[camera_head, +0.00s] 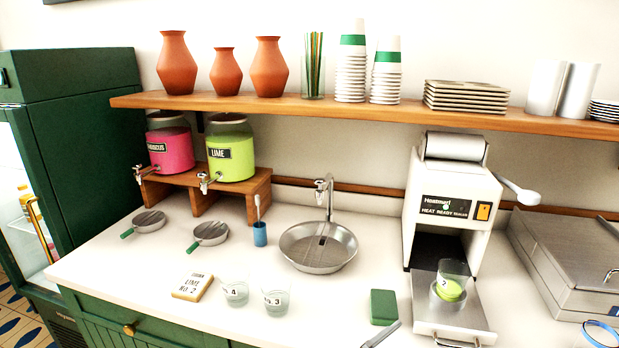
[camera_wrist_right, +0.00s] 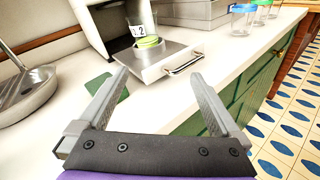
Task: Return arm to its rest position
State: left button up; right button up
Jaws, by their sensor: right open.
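My right gripper (camera_wrist_right: 158,80) is open and empty in the right wrist view, its two grey fingers spread above the counter's front edge. A grey fingertip, apparently its own, also shows at the bottom of the head view (camera_head: 381,334). A clear cup marked 2 (camera_head: 449,286) with green content stands on the pulled-out metal tray (camera_head: 425,315) of the white sealing machine (camera_head: 446,207). In the right wrist view the cup (camera_wrist_right: 143,30) and tray handle (camera_wrist_right: 184,65) lie beyond the fingers, apart from them. My left gripper is not in view.
A green block (camera_head: 384,307) lies left of the tray. Two clear cups (camera_head: 235,291) (camera_head: 276,300), a label card (camera_head: 193,286) and a round sink (camera_head: 318,247) are further left. A grey metal unit (camera_head: 567,260) is at right. The counter's front middle is mostly clear.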

jog(key=s+d+f+m+g+y+p, duration=0.3)
jog(key=s+d+f+m+g+y, duration=0.25)
jog(key=s+m, duration=0.3)
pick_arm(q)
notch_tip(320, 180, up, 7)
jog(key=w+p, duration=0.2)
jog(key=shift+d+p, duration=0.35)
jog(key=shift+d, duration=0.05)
pick_arm(e)
jog(key=s+a+f+m+y, duration=0.2)
jog(key=s+a+m+y, duration=0.4)
jog(key=m, duration=0.8)
jog(key=shift+s+f+y, duration=0.15)
jog(key=shift+s+y, duration=0.5)
jog(key=shift+s, duration=0.35)
